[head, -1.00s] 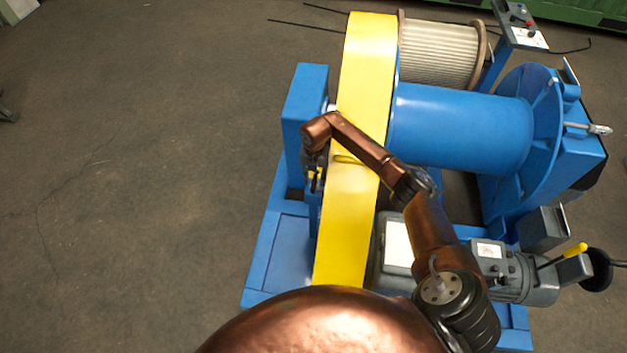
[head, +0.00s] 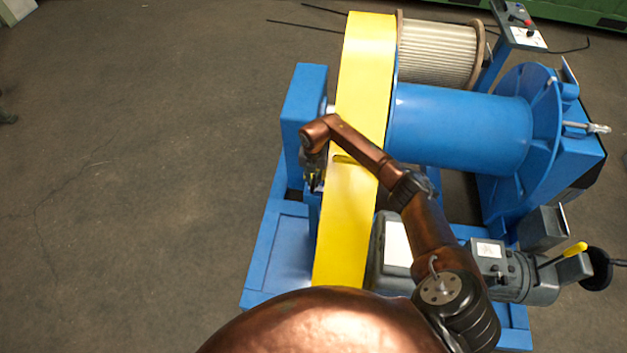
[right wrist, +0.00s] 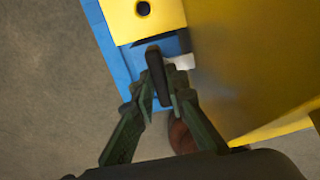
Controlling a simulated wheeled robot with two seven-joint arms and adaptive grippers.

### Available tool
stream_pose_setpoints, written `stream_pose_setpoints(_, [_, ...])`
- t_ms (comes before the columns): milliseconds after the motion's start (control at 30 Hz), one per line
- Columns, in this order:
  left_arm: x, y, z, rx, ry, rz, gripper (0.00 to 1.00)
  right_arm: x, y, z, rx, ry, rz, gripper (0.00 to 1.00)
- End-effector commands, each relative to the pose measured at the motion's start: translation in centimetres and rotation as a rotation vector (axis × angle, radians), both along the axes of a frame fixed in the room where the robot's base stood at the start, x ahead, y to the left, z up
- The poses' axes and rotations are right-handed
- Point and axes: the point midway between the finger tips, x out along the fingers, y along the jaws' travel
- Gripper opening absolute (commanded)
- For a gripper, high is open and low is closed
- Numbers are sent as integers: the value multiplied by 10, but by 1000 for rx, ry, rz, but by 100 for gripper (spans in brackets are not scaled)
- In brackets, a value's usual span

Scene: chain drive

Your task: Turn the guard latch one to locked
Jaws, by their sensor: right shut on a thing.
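The yellow chain guard (head: 365,75) stands upright along the blue frame, and it also shows in the right wrist view (right wrist: 235,60). My right arm reaches across the guard, and my right gripper (head: 315,183) points down on its left side. In the right wrist view a dark, bar-shaped latch handle (right wrist: 155,62) stands between the fingertips of this gripper (right wrist: 162,92). The fingers are shut on it from both sides. The handle lies in front of a blue and white part beside a yellow plate. In the head view the latch is hidden by the gripper. My left gripper is not in view.
A blue drum (head: 460,125) and a grey motor (head: 515,275) lie right of the guard. The concrete floor (head: 130,180) on the left is clear.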

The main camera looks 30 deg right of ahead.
Motion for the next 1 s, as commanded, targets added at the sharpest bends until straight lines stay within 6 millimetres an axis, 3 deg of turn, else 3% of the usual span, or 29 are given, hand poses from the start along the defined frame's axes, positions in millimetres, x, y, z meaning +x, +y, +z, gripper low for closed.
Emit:
stream_pose_setpoints(433, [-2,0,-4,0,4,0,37,0,-1,0,-1,1,132,0])
stream_pose_setpoints(1000, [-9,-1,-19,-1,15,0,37,0,-1,-1,-2,1,651,0])
